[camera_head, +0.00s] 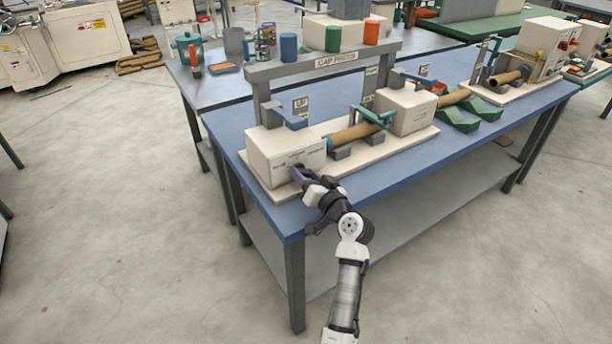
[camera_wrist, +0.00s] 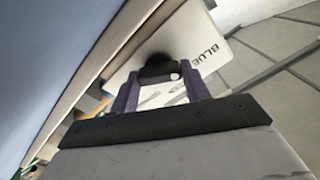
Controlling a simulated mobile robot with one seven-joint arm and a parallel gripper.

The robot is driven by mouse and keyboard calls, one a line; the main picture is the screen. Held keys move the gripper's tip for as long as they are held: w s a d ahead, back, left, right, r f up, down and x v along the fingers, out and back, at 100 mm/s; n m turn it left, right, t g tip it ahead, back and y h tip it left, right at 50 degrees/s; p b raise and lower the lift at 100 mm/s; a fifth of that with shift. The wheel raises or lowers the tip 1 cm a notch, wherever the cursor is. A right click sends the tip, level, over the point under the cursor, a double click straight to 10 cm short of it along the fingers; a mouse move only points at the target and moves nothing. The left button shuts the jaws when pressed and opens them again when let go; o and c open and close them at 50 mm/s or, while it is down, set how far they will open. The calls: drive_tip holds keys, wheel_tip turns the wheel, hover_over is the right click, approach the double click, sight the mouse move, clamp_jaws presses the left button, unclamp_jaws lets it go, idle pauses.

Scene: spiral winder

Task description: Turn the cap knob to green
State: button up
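The dark cap knob (camera_wrist: 158,70) sits on a white face of the cap press box (camera_head: 285,152). A white mark shows on the knob's lower right side. The word BLUE is printed to the right of the knob; other lettering below it is partly hidden by a finger. My gripper (camera_head: 296,174) is at the front of the box. In the wrist view its two purple fingers (camera_wrist: 160,82) stand on either side of the knob, with little gap. I cannot tell whether they touch it. The knob is hidden in the head view.
Blue (camera_head: 288,47), green (camera_head: 333,38) and orange (camera_head: 371,32) cylinders stand on the grey frame marked CAP PRESS (camera_head: 335,60). A brown tube (camera_head: 354,134) lies between the two white boxes. The blue table (camera_head: 470,136) extends right; the floor in front is clear.

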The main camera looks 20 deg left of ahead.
drive_tip(key=c, duration=0.5)
drive_tip(key=shift+o, duration=0.2)
drive_tip(key=shift+m, duration=0.3)
drive_tip(key=m+p, duration=0.2)
drive_tip(key=m, duration=0.4)
drive_tip(key=shift+f+m+p, duration=0.15)
drive_tip(key=shift+m+p, duration=1.3)
drive_tip(key=shift+m, duration=1.15)
drive_tip(key=o, duration=1)
drive_tip(key=shift+d, duration=0.1)
